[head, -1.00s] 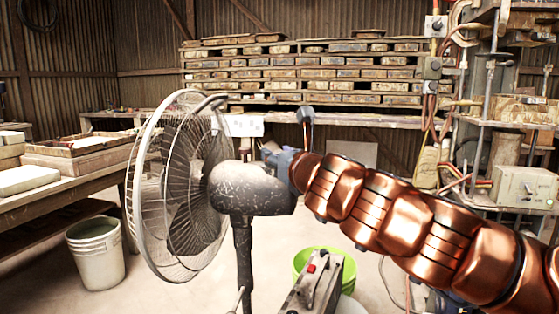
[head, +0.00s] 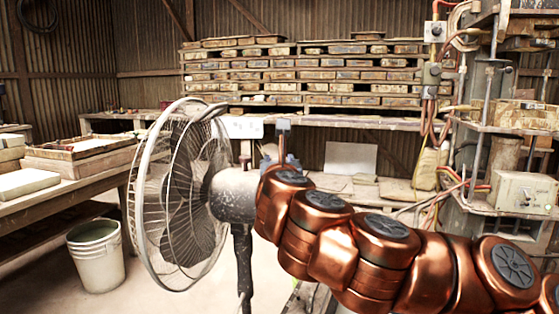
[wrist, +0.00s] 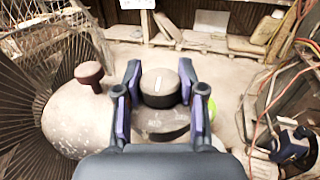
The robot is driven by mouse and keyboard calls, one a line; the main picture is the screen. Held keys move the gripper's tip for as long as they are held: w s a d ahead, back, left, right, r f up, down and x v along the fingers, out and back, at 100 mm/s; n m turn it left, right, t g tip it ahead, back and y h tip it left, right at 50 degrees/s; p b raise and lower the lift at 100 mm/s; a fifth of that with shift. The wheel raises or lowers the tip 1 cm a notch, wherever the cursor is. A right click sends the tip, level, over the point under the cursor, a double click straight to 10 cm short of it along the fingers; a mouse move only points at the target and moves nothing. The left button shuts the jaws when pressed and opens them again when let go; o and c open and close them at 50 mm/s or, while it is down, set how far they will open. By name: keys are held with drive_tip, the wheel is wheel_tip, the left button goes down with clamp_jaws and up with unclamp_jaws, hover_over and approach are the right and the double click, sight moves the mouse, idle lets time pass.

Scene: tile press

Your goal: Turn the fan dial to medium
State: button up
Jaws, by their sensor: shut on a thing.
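The fan (head: 180,195) stands left of my arm in the head view, its cage facing left. Its pale, speckled motor housing (wrist: 75,120) fills the left of the wrist view, with a small brown knob (wrist: 89,73) on it. The dial (wrist: 159,90) is a dark round knob with a white mark on top, pointing roughly up the picture and tilted slightly right. My gripper (wrist: 159,75) has one finger on each side of the dial and is shut on it. In the head view, my arm hides most of the gripper and the dial.
A white bucket (head: 95,255) stands on the floor at left, by a wooden table (head: 50,200). A pallet stack (head: 310,75) is behind. Shelving with cables and a beige box (head: 522,193) is at right.

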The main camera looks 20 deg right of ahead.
drive_tip(key=shift+r+h, duration=0.1)
drive_tip(key=shift+h, duration=0.2)
drive_tip(key=o, duration=1.2)
drive_tip(key=shift+c, duration=0.2)
drive_tip(key=shift+s, duration=0.15)
drive_tip(key=v, duration=1.2)
